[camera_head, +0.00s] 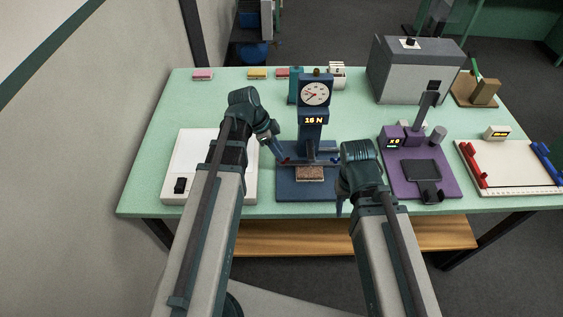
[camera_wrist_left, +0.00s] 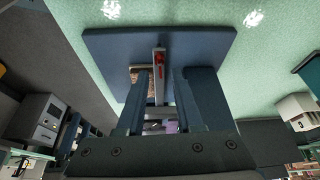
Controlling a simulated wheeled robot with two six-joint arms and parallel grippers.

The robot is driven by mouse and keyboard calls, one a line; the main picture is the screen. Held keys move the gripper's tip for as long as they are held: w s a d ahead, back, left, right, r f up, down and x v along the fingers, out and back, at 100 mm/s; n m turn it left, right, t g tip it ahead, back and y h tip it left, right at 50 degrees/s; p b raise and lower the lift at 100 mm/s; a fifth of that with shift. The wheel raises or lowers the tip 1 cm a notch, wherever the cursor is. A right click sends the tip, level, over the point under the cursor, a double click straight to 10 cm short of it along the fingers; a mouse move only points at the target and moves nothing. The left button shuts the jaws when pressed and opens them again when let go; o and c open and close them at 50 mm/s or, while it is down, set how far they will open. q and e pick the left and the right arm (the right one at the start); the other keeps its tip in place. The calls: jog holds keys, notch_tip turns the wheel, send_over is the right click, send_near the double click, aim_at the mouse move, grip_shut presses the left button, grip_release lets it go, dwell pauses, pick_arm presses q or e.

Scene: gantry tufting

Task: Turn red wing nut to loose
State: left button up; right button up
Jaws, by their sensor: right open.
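The red wing nut (camera_wrist_left: 159,71) shows in the left wrist view on a grey upright bar, between the two fingers of my left gripper (camera_wrist_left: 161,80). The fingers stand apart, with clear gaps on both sides of the nut. In the head view my left gripper (camera_head: 279,152) reaches to the left side of the blue gauge stand (camera_head: 286,186); a small red spot there (camera_head: 286,160) appears to be the nut, partly hidden. The stand carries a round dial (camera_head: 314,94) and a lit force display (camera_head: 314,120). My right gripper (camera_head: 340,207) points down near the stand's right front corner, mostly hidden by its arm.
A white panel (camera_head: 180,152) lies left of the stand. A purple device (camera_head: 433,187) stands to the right, and a white board with red and blue handles (camera_head: 505,160) lies beyond it. A grey box (camera_head: 400,85) is at the back.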

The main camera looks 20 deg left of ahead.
pick_arm(q)
jog(key=shift+b+x, duration=0.9)
jog(key=shift+x, duration=0.5)
grip_shut()
